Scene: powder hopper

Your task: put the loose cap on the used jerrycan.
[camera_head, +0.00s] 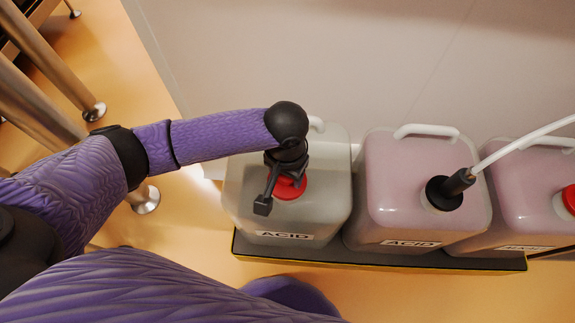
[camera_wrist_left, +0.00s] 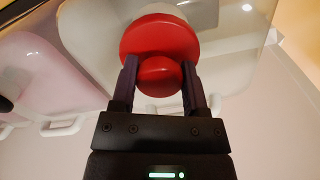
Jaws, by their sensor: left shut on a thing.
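The loose red cap (camera_head: 291,188) is at the mouth of the pale grey jerrycan (camera_head: 246,195), the left one in the row, labelled ACID. My left gripper (camera_head: 283,172) is above this can, shut on the cap. In the left wrist view, the fingers of my left gripper (camera_wrist_left: 160,76) pinch the cap's small round knob, and the wide red disc (camera_wrist_left: 160,36) lies beyond it. A whitish round part shows behind the disc. I cannot tell whether the cap is seated or just above the neck. My right gripper is not in view.
A pink-filled jerrycan (camera_head: 385,180) stands beside it, with a black fitting (camera_head: 444,193) and a white hose (camera_head: 525,136). Another pink jerrycan (camera_head: 512,190) with a red cap is at the right. All stand on a dark tray (camera_head: 380,261) by a pale wall. Metal legs (camera_head: 50,75) stand at left.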

